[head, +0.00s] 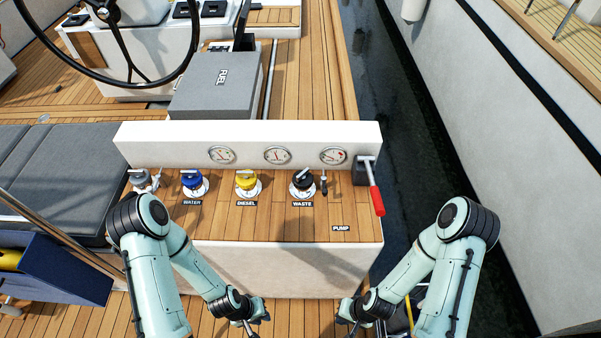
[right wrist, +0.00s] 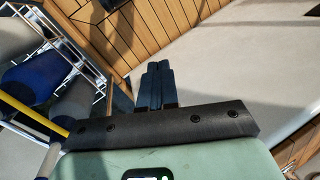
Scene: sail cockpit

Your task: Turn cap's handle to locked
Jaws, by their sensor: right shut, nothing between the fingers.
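Several filler caps stand in a row on the teak top of the white console: a blue cap (head: 193,181) by the WATER label, a yellow cap (head: 246,179) by DIESEL and a black cap (head: 302,181) by WASTE. Each seems to have a small handle on top; I cannot tell its locked position. My left gripper (head: 250,328) is low in front of the console, apart from the caps; its fingers are too small to judge. My right gripper (head: 350,328) is also low in front, apart from everything. The right wrist view shows its dark fingers (right wrist: 156,72) together and empty.
A pump lever with a red grip (head: 376,200) stands at the console's right end. Gauges (head: 277,155) line the white panel behind the caps. A grey FUEL box (head: 216,84) sits behind it. A wire rack (right wrist: 85,62) holding a blue roll shows in the right wrist view.

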